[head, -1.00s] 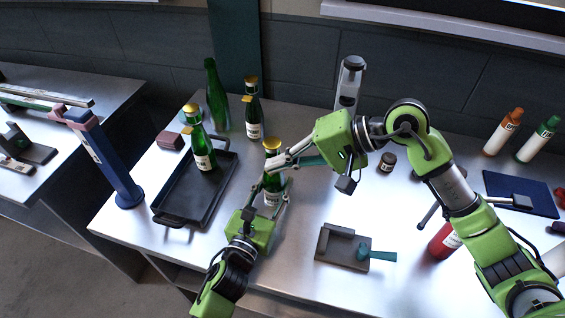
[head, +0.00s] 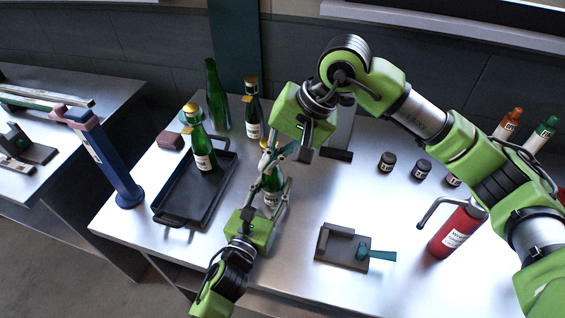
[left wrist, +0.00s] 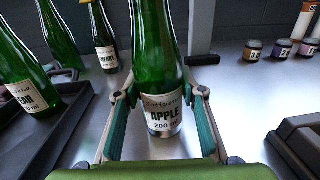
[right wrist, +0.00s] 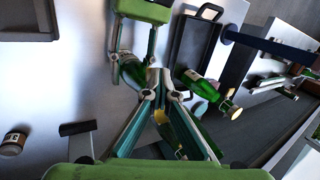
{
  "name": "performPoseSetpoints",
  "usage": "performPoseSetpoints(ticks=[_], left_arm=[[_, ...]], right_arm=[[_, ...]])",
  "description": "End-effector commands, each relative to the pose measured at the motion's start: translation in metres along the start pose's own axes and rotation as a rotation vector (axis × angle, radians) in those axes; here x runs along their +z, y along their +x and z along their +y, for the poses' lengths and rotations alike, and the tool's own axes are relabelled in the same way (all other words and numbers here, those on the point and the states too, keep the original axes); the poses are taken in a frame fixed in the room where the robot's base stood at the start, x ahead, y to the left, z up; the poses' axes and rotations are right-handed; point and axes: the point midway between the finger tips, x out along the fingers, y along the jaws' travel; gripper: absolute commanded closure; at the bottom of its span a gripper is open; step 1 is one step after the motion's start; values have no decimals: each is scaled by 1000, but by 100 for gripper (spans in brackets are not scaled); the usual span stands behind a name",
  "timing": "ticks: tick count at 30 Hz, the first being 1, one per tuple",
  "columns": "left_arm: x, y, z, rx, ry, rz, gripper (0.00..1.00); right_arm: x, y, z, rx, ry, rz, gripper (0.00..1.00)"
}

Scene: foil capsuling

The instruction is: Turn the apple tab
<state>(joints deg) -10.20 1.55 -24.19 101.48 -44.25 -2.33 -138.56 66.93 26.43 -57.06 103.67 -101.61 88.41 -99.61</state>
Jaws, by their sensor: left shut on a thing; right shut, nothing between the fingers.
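The green apple bottle (head: 270,198) stands upright on the table; its APPLE label (left wrist: 163,112) faces the left wrist camera. My left gripper (left wrist: 160,95) is shut around its lower body, one finger on each side. My right gripper (head: 273,158) is shut and empty, its fingers slanting down by the bottle's neck. The bottle's top is mostly hidden by these fingers in the head view. In the right wrist view, the closed fingers (right wrist: 161,88) cover the neck, and the bottle's body (right wrist: 131,70) shows behind them.
A black tray (head: 173,212) with a gold-topped bottle (head: 201,150) lies to the left. Another gold-topped bottle (head: 253,121) and a tall green bottle (head: 216,100) stand behind. A grey fixture (head: 335,250), small jars (head: 388,162) and a red bottle (head: 452,235) are to the right.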

Motion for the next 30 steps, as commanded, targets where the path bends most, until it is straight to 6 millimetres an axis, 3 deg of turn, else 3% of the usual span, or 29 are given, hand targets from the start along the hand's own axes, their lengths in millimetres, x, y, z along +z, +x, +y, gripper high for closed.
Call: performPoseSetpoints(ticks=[1, 30], left_arm=[[2, 0, -9, -17, 4, -10, 98], [2, 0, -10, -17, 1, -10, 98]], right_arm=[[1, 6, 0, 34, -2, -2, 100], [1, 9, 1, 77, 2, -4, 100]])
